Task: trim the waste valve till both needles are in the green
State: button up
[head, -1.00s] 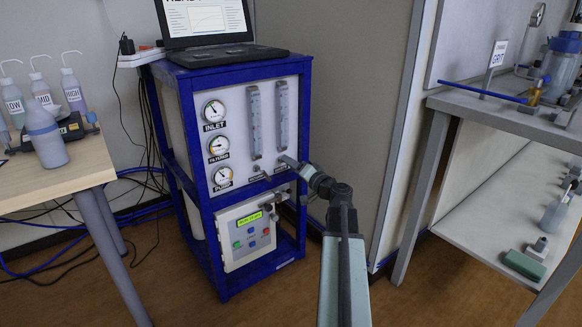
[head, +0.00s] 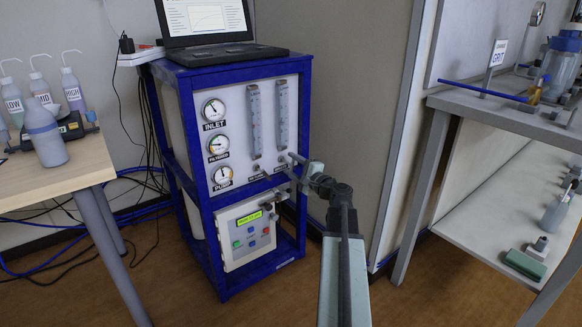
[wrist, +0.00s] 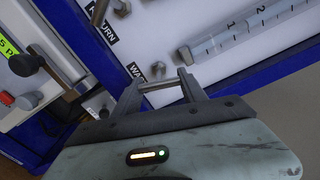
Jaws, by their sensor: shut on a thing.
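The blue-framed analyser has a white panel with three round gauges: the INLET gauge (head: 213,110), a middle gauge (head: 218,145) with an unclear label, and the PUMP gauge (head: 222,174). Their needles show, but they are too small to place against any green band. The waste valve (wrist: 160,84) sits by the partly hidden WASTE label (wrist: 133,70), below the right flow tube (head: 282,115). My gripper (wrist: 162,82) is shut on its grey bar-like handle, a finger at each end. In the head view my gripper (head: 292,166) is at the panel's lower right.
The return valve knob (wrist: 120,6) is close beside my gripper. A control box (head: 246,232) with a lit display juts out below. A laptop (head: 210,25) stands on top. A bottle table (head: 75,178) is left; a grey bench (head: 500,112) is right.

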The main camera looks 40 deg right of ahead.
jog(key=shift+m, duration=1.9)
jog(key=shift+f, duration=0.1)
jog(key=o, duration=1.4)
jog(key=shift+c, duration=0.2)
jog(key=shift+s, duration=0.25)
jog(key=s, duration=0.7)
jog(key=shift+a, duration=0.3)
